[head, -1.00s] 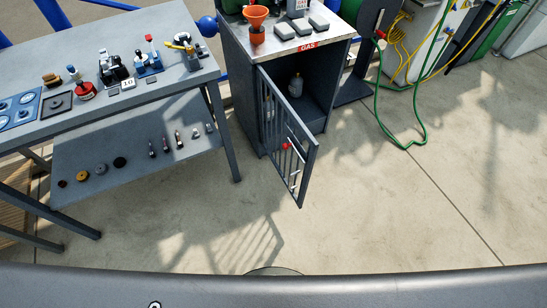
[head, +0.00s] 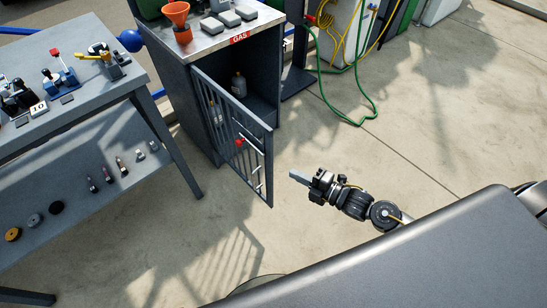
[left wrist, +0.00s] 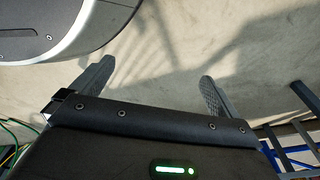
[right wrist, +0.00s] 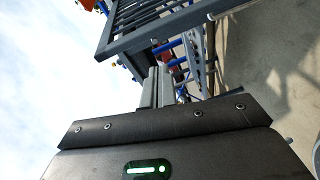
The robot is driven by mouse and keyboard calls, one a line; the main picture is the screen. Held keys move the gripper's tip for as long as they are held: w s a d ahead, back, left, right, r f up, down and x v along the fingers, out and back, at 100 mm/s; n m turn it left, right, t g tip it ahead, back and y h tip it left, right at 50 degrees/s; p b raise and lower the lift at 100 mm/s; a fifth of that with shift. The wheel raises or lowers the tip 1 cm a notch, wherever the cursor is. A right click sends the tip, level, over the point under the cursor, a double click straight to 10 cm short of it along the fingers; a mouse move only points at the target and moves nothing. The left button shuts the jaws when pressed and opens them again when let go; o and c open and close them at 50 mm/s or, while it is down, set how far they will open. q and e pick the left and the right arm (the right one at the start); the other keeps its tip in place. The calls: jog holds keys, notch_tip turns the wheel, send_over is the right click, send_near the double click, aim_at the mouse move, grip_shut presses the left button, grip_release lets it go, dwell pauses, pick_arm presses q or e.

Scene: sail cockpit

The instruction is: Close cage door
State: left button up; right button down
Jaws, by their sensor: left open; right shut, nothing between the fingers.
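The barred cage door (head: 232,135) of the grey gas cabinet stands swung open in the head view, hinged at the cabinet's left side. It has a red knob (head: 239,142) and a light vertical bar near its free edge. My right gripper (head: 296,175) is shut and empty, to the right of the door's free edge and apart from it in the head view. In the right wrist view its closed fingers (right wrist: 158,88) point toward the barred door (right wrist: 150,28). My left gripper (left wrist: 155,85) is open and empty over the floor; it is not in the head view.
The gas cabinet (head: 205,45) holds a grey bottle (head: 239,85) inside and has an orange funnel (head: 176,14) on top. A workbench (head: 120,85) with tools stands at left. A green hose (head: 350,115) lies on the floor at right. Floor before the door is clear.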

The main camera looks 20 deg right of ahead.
aim_at(271, 153)
notch_tip(271, 153, up, 5)
jog(key=a+n+y, duration=0.2)
jog(key=n, duration=0.1)
jog(key=w+a, duration=0.1)
jog(key=w, duration=0.1)
jog(key=w+a, duration=0.1)
jog(key=w, duration=0.2)
jog(key=w+a, duration=0.2)
jog(key=shift+w+f+p, duration=0.25)
jog(key=shift+w+p, duration=0.1)
jog(key=shift+w, duration=0.05)
pick_arm(q)
jog(key=shift+s+a+f, duration=0.4)
jog(key=shift+s+f, duration=0.15)
jog(key=shift+f, duration=0.25)
pick_arm(e)
jog(key=shift+w+d, duration=0.2)
jog(key=shift+d, duration=0.25)
pick_arm(q)
jog(key=shift+a+f, duration=0.1)
pick_arm(e)
jog(key=shift+d, duration=0.15)
